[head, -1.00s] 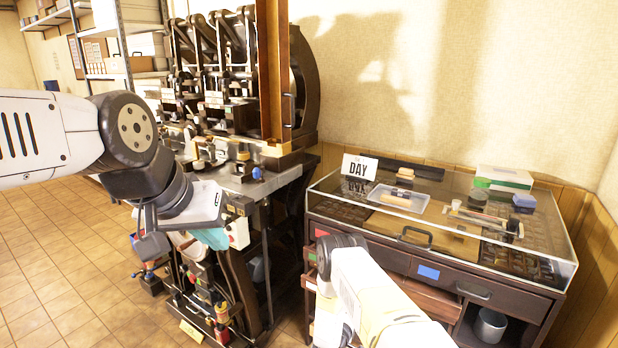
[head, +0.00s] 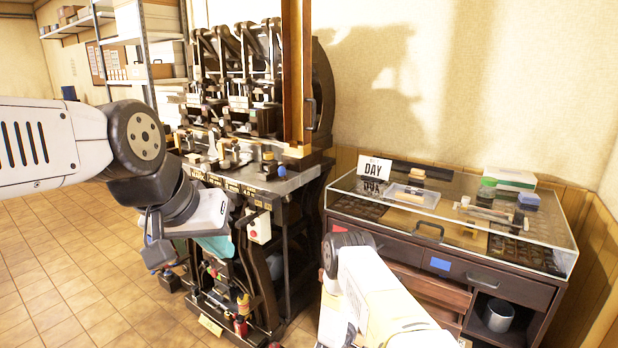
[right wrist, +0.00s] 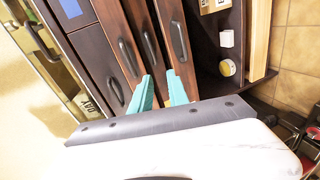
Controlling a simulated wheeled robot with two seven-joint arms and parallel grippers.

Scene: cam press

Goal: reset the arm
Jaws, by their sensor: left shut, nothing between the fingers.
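The cam press (head: 262,100), a dark machine with several upright levers and a tall brown column, stands left of centre in the head view. My left gripper (head: 218,245) is in front of the press's left side; its teal fingers show partly below the pale housing, shut and empty. My right arm points in from the bottom of the head view, before the cabinet, with its gripper hidden there. In the right wrist view my right gripper (right wrist: 161,85) has its two teal fingers apart, with nothing between them, over dark drawer fronts with handles.
A glass-topped cabinet (head: 480,268) with drawers stands at right, close to my right arm. A DAY sign (head: 374,170), a green-and-white box (head: 510,179) and small tools lie on it. Shelves (head: 150,72) stand at back left. Tiled floor (head: 50,270) is open at left.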

